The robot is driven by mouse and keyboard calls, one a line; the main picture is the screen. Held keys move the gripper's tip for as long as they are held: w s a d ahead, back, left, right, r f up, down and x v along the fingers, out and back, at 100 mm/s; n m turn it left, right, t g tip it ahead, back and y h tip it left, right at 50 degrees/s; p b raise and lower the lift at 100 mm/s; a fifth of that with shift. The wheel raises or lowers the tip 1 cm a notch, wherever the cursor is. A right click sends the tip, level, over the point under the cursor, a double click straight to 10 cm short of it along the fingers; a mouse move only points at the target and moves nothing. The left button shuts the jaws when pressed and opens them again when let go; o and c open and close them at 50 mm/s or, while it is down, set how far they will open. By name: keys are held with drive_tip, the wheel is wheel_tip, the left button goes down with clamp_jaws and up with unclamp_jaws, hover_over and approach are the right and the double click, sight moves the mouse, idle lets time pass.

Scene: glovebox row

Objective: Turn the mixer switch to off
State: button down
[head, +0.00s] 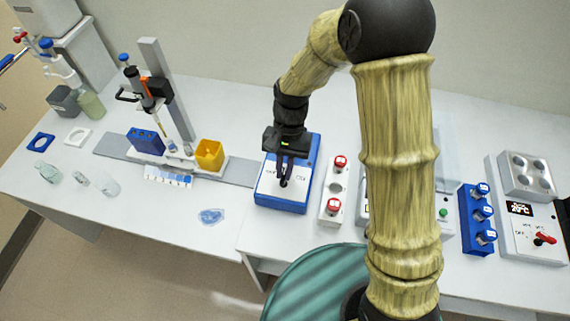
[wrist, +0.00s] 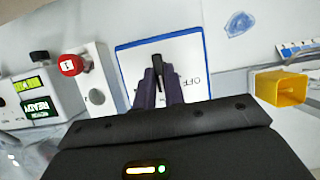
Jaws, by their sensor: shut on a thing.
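The mixer appears to be the blue box with a white top (head: 265,190), at mid-bench in the head view; its white face (wrist: 190,55) also shows in the wrist view. A black switch lever (wrist: 157,61) stands on that face, with an OFF label (wrist: 190,82) to its right in the wrist view. My gripper (head: 284,168) reaches down over the box, and its dark fingers (wrist: 159,88) are shut on the lever from both sides. The lower part of the switch is hidden by the fingers, and I cannot tell which label it points to.
A yellow cup (head: 209,154) and blue rack (head: 145,141) are to the left. A device with a red switch (head: 545,239) is far right. A blue puddle-like patch (head: 211,216) lies front left.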

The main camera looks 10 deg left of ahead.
drive_tip(key=shift+a+r+n+h+p, duration=0.15)
drive_tip(key=shift+n+h+p, duration=0.6)
drive_tip(key=shift+n, duration=0.95)
drive_tip(key=c, duration=1.5)
unclamp_jaws()
drive_tip(key=b+v, duration=0.1)
drive_tip(key=v, duration=1.6)
drive_tip(key=shift+r+b, duration=0.15)
drive_tip(key=shift+b, duration=0.15)
